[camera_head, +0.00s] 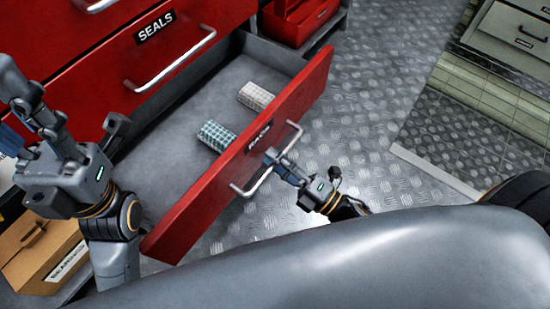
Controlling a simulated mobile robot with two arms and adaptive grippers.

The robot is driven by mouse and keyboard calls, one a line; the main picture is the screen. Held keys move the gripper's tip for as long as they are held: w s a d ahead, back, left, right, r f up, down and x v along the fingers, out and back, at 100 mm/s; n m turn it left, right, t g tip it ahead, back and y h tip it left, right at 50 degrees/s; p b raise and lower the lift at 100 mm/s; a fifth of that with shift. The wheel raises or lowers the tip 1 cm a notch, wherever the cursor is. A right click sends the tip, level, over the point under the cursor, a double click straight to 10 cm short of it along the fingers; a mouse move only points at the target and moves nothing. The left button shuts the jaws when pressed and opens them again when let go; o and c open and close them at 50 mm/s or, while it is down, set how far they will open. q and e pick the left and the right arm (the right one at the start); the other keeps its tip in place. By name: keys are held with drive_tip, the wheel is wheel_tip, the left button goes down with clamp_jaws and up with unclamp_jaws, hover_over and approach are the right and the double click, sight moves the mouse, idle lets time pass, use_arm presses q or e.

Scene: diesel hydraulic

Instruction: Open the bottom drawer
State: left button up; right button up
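The bottom drawer (197,207) of the red cabinet stands pulled well out, its grey inside showing. Its red front carries a small dark label and a silver bar handle (262,183). My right gripper (272,158) is at this handle, its fingers at the bar's middle. The fingers look closed around the bar, though the far finger is partly hidden. My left gripper (62,125) is at the left, above the drawer's left end and in front of the cabinet, away from the handle. Its fingers look spread, with nothing seen between them.
Two rolled cloths, one teal-checked (217,136) and one pale (256,96), lie in the drawer. The SEALS drawer (120,50) above is shut. A cardboard box (42,255) sits at lower left. Metal floor (365,100) is clear to the right.

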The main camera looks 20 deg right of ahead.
drive_tip(key=v, duration=1.1)
drive_tip(key=shift+s+d, duration=0.2)
drive_tip(key=shift+s, duration=0.05)
drive_tip(key=shift+f, duration=0.1)
